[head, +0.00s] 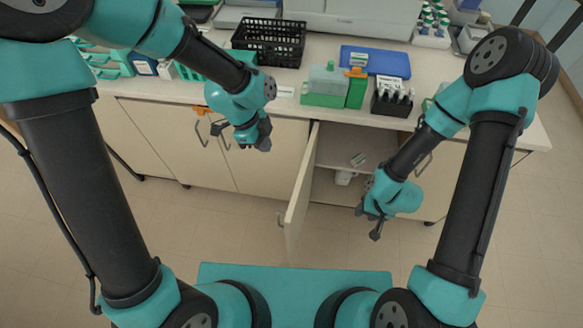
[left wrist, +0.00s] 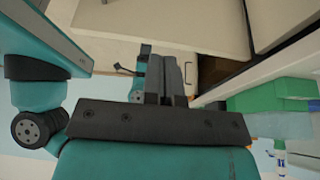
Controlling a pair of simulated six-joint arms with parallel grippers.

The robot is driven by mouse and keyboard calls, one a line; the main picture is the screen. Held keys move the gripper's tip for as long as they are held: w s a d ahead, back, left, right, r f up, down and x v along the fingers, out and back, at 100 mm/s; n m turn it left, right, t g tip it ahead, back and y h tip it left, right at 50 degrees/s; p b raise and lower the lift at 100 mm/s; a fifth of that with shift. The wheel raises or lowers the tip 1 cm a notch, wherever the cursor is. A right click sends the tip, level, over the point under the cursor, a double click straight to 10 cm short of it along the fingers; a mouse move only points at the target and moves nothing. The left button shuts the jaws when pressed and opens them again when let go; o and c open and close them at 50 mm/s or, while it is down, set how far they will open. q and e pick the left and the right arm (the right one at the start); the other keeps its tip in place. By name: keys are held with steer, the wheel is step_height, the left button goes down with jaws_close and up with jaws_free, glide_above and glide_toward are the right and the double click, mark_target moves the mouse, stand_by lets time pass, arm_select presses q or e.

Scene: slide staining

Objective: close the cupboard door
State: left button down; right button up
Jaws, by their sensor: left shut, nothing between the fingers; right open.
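The cupboard door (head: 301,195) is a pale cream panel, standing open and swung out from the counter front towards me. Its handle (head: 281,219) shows near its outer edge, on the left face. The open cupboard (head: 335,155) shows a shelf and a few small items to the right of the door. My left gripper (head: 262,144) is shut and empty, left of the door and apart from it, in front of the closed fronts. Its fingers (left wrist: 167,82) show together in the left wrist view. My right gripper (head: 371,224) is open and empty, right of the door, in front of the opening.
The countertop (head: 285,105) above holds a black basket (head: 269,42), a green box (head: 324,87), a blue tray (head: 375,60) and a black rack (head: 392,100). Closed cupboard fronts with handles lie left of the opening. The floor (head: 180,235) in front is clear.

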arm_select(q)
steer(key=shift+f, duration=0.1)
stand_by(0.3)
steer(key=s+d+f, duration=0.1)
steer(key=d+f, duration=0.6)
steer(key=f, duration=0.2)
steer(key=shift+s+d, duration=0.25)
steer(key=shift+s, duration=0.1)
steer(key=shift+d, duration=0.1)
stand_by(0.3)
steer(key=shift+s+d, duration=0.15)
steer(key=shift+d, duration=0.35)
